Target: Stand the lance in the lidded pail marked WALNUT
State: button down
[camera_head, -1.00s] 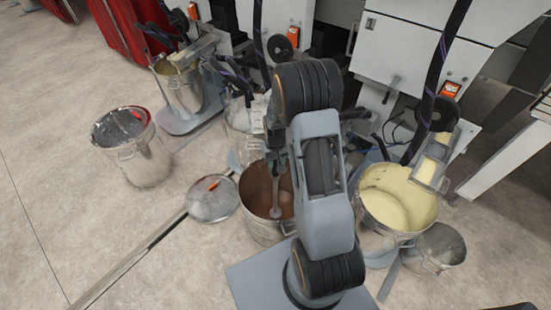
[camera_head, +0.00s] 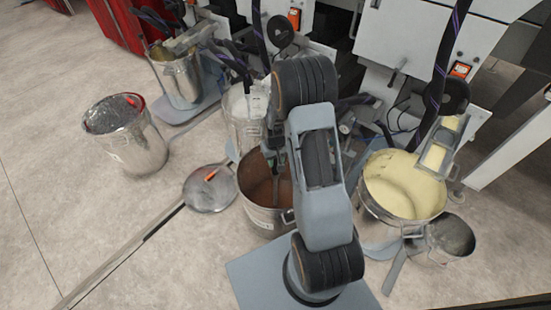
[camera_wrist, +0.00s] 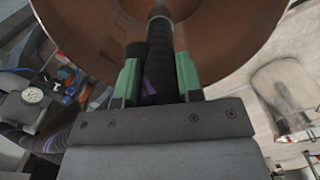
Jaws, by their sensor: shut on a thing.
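My gripper (camera_wrist: 158,78) is shut on the lance (camera_wrist: 160,50), a dark ribbed grip with a pale metal end pointing away from the wrist. In the head view the lance (camera_head: 277,190) reaches down within the rim of a metal pail with brown inside (camera_head: 256,207). The pail's brown inner wall also fills the top of the wrist view (camera_wrist: 90,35). I cannot tell whether the lance's tip touches the bottom. The pail has a pale label, too small to read. A round grey lid (camera_head: 205,194) with an orange handle lies beside it at left. My arm hides the pail's right side.
Another metal pail (camera_head: 143,152), grey-topped with a red part, stands at left. Machines with hoses (camera_head: 410,45) line the back. Open floor lies at left; a long strip (camera_head: 125,248) crosses it.

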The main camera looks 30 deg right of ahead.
jog(key=shift+f+b, duration=0.4)
jog(key=shift+f, duration=0.15)
dwell(0.4)
jog(key=shift+f+b, duration=0.4)
jog(key=shift+f, duration=0.2)
jog(key=c, duration=0.7)
grip_release()
notch_tip(320, 180, up, 14)
jog(key=p, duration=0.4)
